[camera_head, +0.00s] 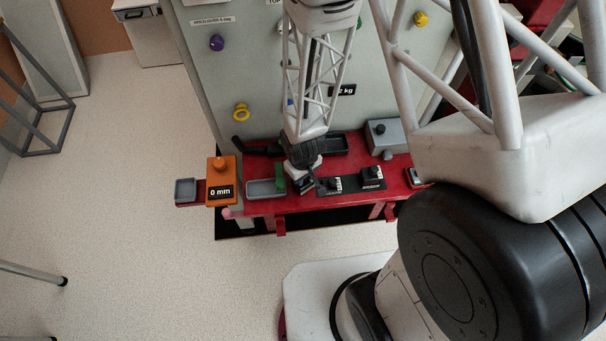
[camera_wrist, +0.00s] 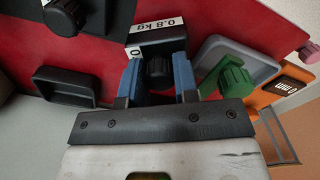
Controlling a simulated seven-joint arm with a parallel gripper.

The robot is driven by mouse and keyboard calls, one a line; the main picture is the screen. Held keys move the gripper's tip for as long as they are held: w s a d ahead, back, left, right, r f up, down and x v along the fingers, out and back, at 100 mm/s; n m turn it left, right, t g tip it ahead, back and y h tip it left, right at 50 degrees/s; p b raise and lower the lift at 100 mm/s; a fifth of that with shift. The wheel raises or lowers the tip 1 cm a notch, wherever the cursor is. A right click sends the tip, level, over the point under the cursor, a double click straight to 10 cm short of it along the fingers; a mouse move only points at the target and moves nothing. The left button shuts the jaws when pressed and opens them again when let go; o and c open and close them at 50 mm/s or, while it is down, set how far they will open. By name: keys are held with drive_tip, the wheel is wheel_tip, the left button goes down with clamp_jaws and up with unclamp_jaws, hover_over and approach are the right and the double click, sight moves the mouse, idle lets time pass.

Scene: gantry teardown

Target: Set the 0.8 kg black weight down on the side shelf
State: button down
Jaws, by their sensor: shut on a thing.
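The 0.8 kg black weight (camera_wrist: 145,47) is a dark block with a round black knob and a white label, seen in the wrist view. My gripper (camera_wrist: 158,80) has its blue fingers shut on the knob. In the head view my gripper (camera_head: 303,172) is over the red shelf (camera_head: 262,207), between the green knobbed part (camera_head: 280,180) and a black mat (camera_head: 350,186). The weight is partly hidden there by my gripper. I cannot tell whether its underside touches anything. I cannot tell which surface is the side shelf.
A grey tray (camera_head: 258,189) and an orange box (camera_head: 220,184) reading 0 mm lie left of my gripper. A small grey tray (camera_head: 186,190) is at the far left. Other knobbed weights (camera_head: 372,178) stand on the mat. A black tray (camera_wrist: 75,85) lies close by.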

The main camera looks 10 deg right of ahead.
drive_tip(key=shift+f, duration=0.25)
idle(0.3)
drive_tip(key=c, duration=0.8)
unclamp_jaws()
drive_tip(key=shift+r, duration=3.85)
drive_tip(key=shift+r, duration=0.1)
